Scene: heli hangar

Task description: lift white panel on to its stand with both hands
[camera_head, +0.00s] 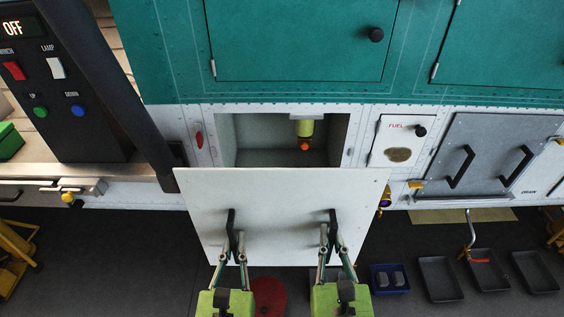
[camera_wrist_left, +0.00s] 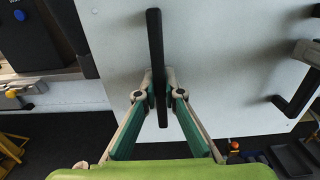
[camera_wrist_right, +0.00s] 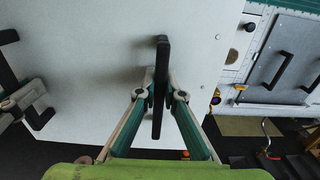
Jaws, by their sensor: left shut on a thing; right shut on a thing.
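The white panel (camera_head: 284,197) hangs in front of me in the head view, just below and in front of the recess in the helicopter's side. It has two black upright handles. My left gripper (camera_head: 231,238) is shut on the left handle (camera_wrist_left: 154,50), whose bar stands between the fingers in the left wrist view. My right gripper (camera_head: 332,238) is shut on the right handle (camera_wrist_right: 161,60), likewise between the fingers in the right wrist view. The panel's lower edge is clear of the dark floor. I cannot make out a stand.
The open recess (camera_head: 230,140) shows an orange-tipped green part (camera_head: 305,130). A control box (camera_head: 60,85) with a dark post stands at left. A grey panel with two handles (camera_head: 485,155) is at right. Trays (camera_head: 440,279), a blue bin (camera_head: 389,279) and a red round thing (camera_head: 268,296) are on the floor.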

